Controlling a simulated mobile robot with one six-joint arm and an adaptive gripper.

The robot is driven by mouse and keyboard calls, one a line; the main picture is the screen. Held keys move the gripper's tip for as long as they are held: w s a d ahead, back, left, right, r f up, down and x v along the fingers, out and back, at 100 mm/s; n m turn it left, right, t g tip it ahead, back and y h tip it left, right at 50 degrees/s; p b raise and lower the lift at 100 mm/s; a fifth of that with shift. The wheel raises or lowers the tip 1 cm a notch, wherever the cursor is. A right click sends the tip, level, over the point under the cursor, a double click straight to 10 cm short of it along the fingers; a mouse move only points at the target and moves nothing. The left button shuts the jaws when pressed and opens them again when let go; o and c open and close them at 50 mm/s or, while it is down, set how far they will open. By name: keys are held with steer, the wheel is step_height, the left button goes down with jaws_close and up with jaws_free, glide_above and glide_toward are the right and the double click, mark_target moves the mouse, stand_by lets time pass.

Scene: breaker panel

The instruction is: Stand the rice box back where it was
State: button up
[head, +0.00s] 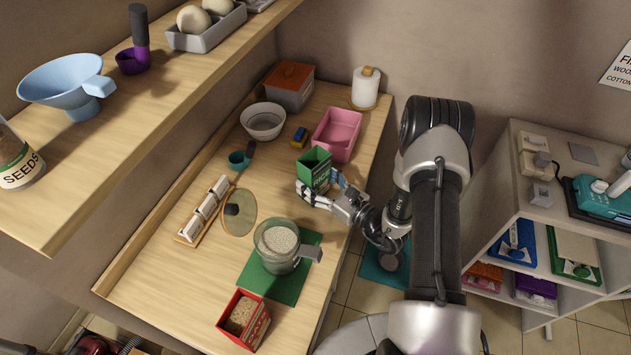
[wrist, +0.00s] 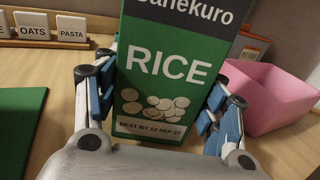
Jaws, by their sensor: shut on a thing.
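The rice box (head: 314,169) is green with a dark top band. In the head view the box's top looks open and dark inside.
A jar of grain (head: 278,246) stands on a green mat (head: 303,283). A red box (head: 244,319) is at the front. A label rack (head: 203,211) and round lid (head: 239,213) lie left.

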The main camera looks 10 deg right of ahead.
steer(key=shift+r, duration=0.15)
steer(key=o, duration=1.3)
steer(key=shift+f, duration=0.2)
steer(key=shift+o, duration=0.2)
steer(key=shift+r, duration=0.15)
